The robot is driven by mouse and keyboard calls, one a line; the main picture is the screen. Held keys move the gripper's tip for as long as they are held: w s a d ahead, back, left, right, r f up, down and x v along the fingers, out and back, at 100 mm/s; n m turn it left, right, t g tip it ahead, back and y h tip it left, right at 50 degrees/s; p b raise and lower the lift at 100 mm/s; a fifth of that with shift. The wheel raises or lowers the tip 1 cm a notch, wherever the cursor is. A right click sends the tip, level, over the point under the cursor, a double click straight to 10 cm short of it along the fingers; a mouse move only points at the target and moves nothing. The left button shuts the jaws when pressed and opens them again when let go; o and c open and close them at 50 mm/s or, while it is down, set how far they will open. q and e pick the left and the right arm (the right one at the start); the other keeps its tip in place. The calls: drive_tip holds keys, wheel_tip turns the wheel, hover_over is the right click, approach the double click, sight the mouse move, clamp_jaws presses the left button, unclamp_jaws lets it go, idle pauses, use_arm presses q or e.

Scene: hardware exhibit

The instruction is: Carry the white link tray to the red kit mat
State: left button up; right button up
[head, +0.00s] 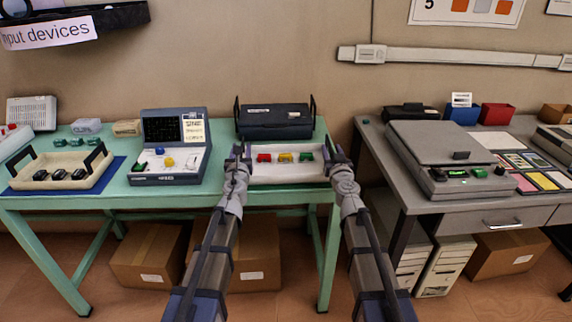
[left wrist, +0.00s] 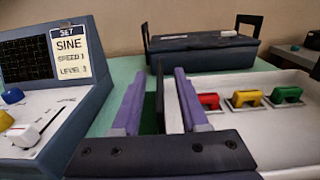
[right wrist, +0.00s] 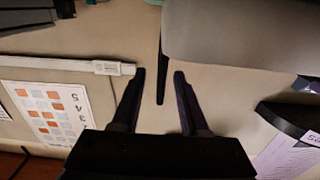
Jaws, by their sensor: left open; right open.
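The white link tray (head: 288,179) is at the right end of the green table, below the dark case. It holds red (head: 264,157), yellow (head: 285,157) and green (head: 306,157) links in a row. My left gripper (head: 238,154) is open at the tray's left end. In the left wrist view its fingers (left wrist: 158,98) stand on either side of a dark upright handle. My right gripper (head: 340,158) is open at the tray's right end; in the right wrist view a thin dark bar lies between its fingers (right wrist: 160,74). I cannot make out a red mat.
A dark case (head: 274,121) stands behind the tray. A console (head: 172,155) stands to its left, and a cream tray (head: 88,166) lies on a blue mat. Across a gap, the grey table holds a large grey device (head: 432,150) and a red bin (head: 497,115).

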use_arm(q)
drive_tip(key=w, duration=0.2)
drive_tip(key=shift+w+a, duration=0.1)
drive_tip(key=shift+w, duration=0.2)
use_arm(e)
drive_tip(key=w, duration=0.2)
drive_tip(key=shift+w+a, duration=0.1)
drive_tip(key=shift+w, duration=0.2)
use_arm(q)
drive_tip(key=shift+s, duration=0.1)
drive_tip(key=shift+c, duration=0.3)
use_arm(e)
drive_tip(key=shift+s, duration=0.1)
drive_tip(key=shift+c, duration=0.3)
use_arm(q)
clamp_jaws()
use_arm(e)
clamp_jaws()
